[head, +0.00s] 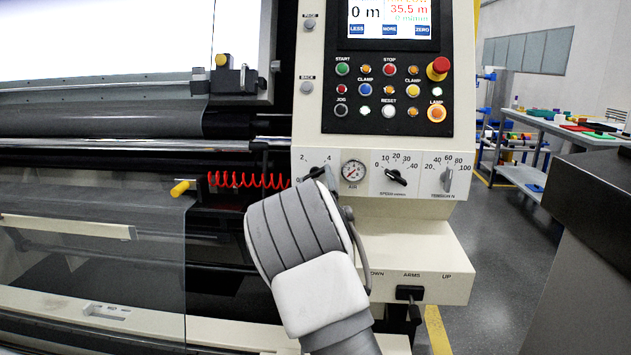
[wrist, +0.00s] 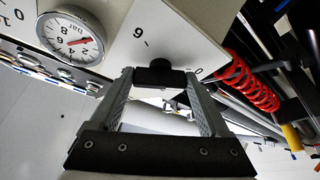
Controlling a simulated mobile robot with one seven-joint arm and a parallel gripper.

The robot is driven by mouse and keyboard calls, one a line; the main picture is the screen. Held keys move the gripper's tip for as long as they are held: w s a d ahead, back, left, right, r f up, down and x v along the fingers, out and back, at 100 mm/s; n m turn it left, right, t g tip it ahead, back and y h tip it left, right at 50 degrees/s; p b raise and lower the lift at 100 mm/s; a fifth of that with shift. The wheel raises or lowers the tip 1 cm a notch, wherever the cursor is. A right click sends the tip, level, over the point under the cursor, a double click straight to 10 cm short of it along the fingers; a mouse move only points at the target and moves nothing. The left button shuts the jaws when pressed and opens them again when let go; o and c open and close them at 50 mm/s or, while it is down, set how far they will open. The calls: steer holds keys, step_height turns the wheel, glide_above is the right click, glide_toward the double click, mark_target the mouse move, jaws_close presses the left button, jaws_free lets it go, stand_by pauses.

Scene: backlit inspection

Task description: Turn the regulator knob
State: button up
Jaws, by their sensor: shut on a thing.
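The regulator knob (wrist: 160,71) is small and black, on the cream panel beside the round air gauge (wrist: 70,39). In the wrist view it sits between the tips of my gripper (wrist: 160,80), one grey finger on each side, and the jaws are shut on it. Part of a printed number scale shows around it. In the head view my wrist and gripper cover most of the knob, just left of the air gauge (head: 353,172); the scale marks 2 and 4 show above it. The knob's exact setting cannot be read.
A coiled red hose (head: 245,180) hangs close on the left, with a yellow-tipped handle (head: 180,188). Below is an arms switch (head: 409,293). Buttons fill the panel above.

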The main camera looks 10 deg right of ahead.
steer(key=shift+f, duration=0.1)
steer(key=o, duration=1.2)
steer(key=p+v, duration=0.2)
steer(key=v, duration=1.5)
steer(key=shift+s, duration=0.25)
